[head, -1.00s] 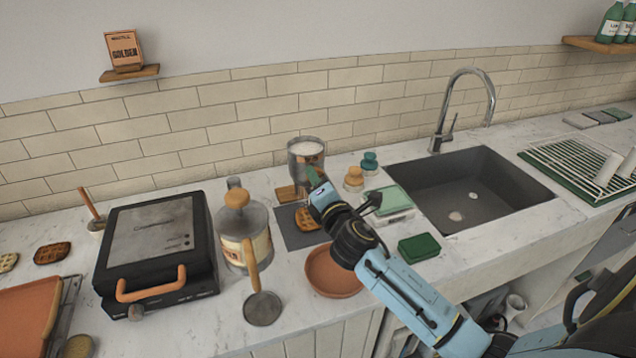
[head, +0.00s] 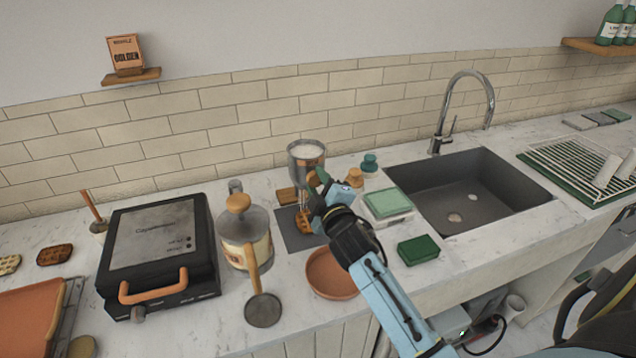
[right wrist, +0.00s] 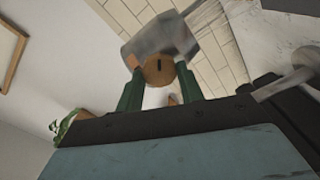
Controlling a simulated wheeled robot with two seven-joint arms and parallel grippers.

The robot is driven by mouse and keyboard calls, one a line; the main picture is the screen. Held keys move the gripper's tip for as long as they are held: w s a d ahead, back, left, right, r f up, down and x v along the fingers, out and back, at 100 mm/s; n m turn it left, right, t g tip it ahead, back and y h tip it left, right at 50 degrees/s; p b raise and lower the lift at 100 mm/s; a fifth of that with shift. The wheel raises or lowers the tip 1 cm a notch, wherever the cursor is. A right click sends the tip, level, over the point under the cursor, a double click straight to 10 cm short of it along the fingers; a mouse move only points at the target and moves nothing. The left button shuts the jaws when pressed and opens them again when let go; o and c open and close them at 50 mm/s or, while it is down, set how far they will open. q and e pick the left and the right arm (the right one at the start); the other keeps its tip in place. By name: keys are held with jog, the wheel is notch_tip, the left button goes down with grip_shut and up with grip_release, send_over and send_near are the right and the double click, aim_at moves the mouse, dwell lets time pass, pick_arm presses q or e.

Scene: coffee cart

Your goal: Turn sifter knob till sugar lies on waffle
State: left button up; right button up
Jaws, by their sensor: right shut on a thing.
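The metal sifter (head: 306,152), filled with white sugar, stands at the back of the counter above a dark mat (head: 296,241). A brown waffle (head: 302,221) lies below it, partly hidden by my gripper; I cannot tell whether sugar lies on it. My right gripper (head: 317,183) is at the sifter's front right side. In the right wrist view its green fingers are shut on the round wooden sifter knob (right wrist: 158,69), with the grey sifter body (right wrist: 165,35) behind. My left gripper is not in view.
A terracotta dish (head: 332,285) sits in front of the mat. A canister (head: 240,257) with a wooden-handled tool and a black waffle iron (head: 155,240) stand to the left. Green and white boxes (head: 390,205), a green sponge (head: 418,250) and the sink (head: 470,190) are to the right.

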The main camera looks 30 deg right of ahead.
jog(key=m+p, duration=0.1)
jog(key=m, duration=0.2)
jog(key=shift+r+m, duration=0.1)
jog(key=shift+m, duration=0.3)
jog(key=shift+m+p, duration=0.8)
jog(key=shift+m, duration=1.2)
jog(key=o, duration=1)
jog(key=shift+d, duration=0.1)
jog(key=shift+s, duration=0.1)
jog(key=b+v, duration=0.1)
jog(key=v, duration=1.2)
